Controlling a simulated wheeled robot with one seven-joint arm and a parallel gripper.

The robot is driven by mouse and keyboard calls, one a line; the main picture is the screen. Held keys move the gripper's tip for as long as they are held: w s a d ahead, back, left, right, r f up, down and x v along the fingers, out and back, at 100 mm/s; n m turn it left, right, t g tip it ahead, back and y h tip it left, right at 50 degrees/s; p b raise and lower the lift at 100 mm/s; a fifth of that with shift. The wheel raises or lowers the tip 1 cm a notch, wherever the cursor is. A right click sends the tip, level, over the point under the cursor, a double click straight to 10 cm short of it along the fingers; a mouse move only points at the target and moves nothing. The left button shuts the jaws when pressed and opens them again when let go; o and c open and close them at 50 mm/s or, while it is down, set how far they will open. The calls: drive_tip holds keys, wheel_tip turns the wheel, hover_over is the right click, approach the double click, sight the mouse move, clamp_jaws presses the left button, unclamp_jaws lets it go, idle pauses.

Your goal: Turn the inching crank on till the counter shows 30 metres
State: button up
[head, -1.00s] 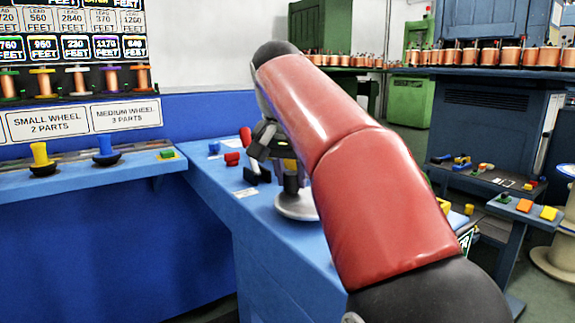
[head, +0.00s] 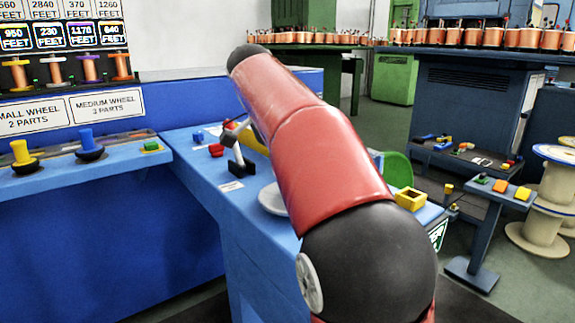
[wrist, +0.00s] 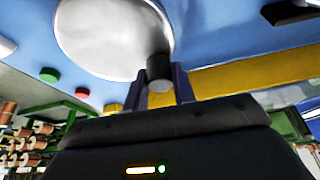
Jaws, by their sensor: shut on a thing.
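The inching crank shows as a pale round disc (wrist: 105,35) with a dark upright handle (wrist: 158,72) near its rim in the wrist view. My gripper (wrist: 161,84) is shut on this handle, with a finger on each side. In the head view, the disc (head: 272,199) lies on the blue bench top, partly covered by my red arm. My gripper and the crank handle are hidden there behind the arm. I cannot see a counter reading in metres in either view.
A dark lever stand (head: 238,165), a red block (head: 216,150) and a blue block (head: 198,136) stand left of the disc. A yellow open box (head: 410,199) sits at the bench's right. A blue shelf with knobs (head: 90,145) adjoins on the left.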

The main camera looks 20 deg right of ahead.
drive_tip(key=shift+d+m, duration=0.1)
drive_tip(key=shift+m, duration=0.3)
drive_tip(key=o, duration=1)
drive_tip(key=v, duration=0.7)
drive_tip(key=shift+r, duration=0.35)
